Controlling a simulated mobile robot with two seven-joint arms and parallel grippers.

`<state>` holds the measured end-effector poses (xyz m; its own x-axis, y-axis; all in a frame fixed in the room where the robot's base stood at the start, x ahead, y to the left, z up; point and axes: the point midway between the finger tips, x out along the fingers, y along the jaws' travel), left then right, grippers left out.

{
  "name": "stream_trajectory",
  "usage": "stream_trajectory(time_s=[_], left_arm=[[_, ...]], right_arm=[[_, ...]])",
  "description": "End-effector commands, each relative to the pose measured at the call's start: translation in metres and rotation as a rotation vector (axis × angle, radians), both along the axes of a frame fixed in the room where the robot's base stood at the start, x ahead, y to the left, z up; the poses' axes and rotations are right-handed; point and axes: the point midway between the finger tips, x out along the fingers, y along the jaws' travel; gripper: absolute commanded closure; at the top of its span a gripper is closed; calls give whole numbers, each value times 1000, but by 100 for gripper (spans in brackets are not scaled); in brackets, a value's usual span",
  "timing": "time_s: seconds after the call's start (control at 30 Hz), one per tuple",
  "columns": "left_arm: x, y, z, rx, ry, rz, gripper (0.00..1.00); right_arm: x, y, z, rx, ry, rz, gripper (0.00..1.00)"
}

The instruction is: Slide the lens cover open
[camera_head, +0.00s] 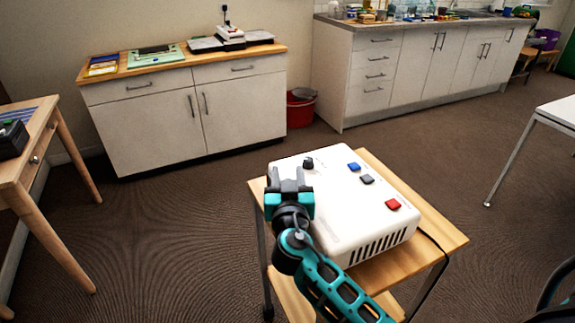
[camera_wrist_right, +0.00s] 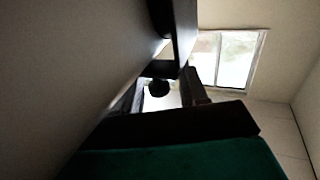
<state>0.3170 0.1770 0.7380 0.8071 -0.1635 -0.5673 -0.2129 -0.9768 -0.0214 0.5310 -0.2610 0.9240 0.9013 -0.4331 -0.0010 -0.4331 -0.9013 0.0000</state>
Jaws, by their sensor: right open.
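A white box-shaped device (camera_head: 345,205) lies on a small wooden-topped trolley. A black knob (camera_head: 308,163) and blue (camera_head: 354,166), grey (camera_head: 367,179) and red (camera_head: 393,204) buttons stand on its top. My right gripper (camera_head: 288,177) is open at the device's left side, close to its edge; I cannot tell whether it touches. In the right wrist view, a pale surface fills the left, and a small dark round thing (camera_wrist_right: 159,88) shows between the dark fingers. I cannot make out a lens cover; the device's left face is mostly hidden. My left gripper is not in view.
The trolley top (camera_head: 440,240) has a bare strip right of the device. A white cabinet (camera_head: 190,110) with a wooden top and a red bucket (camera_head: 300,108) stand behind. A wooden table (camera_head: 35,150) is at left, a white table (camera_head: 560,112) at right. Floor lies between.

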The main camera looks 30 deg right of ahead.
Motion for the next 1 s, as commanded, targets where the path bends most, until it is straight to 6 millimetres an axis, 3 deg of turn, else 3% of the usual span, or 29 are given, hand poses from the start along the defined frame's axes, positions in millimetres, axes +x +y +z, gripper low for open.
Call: stream_trajectory(time_s=[0.5,0.9,1.0], left_arm=[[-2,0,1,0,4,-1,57],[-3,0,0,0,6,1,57],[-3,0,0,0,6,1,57]], right_arm=[[-2,1,0,0,0,-2,57],[-2,1,0,0,0,-2,95],[-2,1,0,0,0,-2,100]])
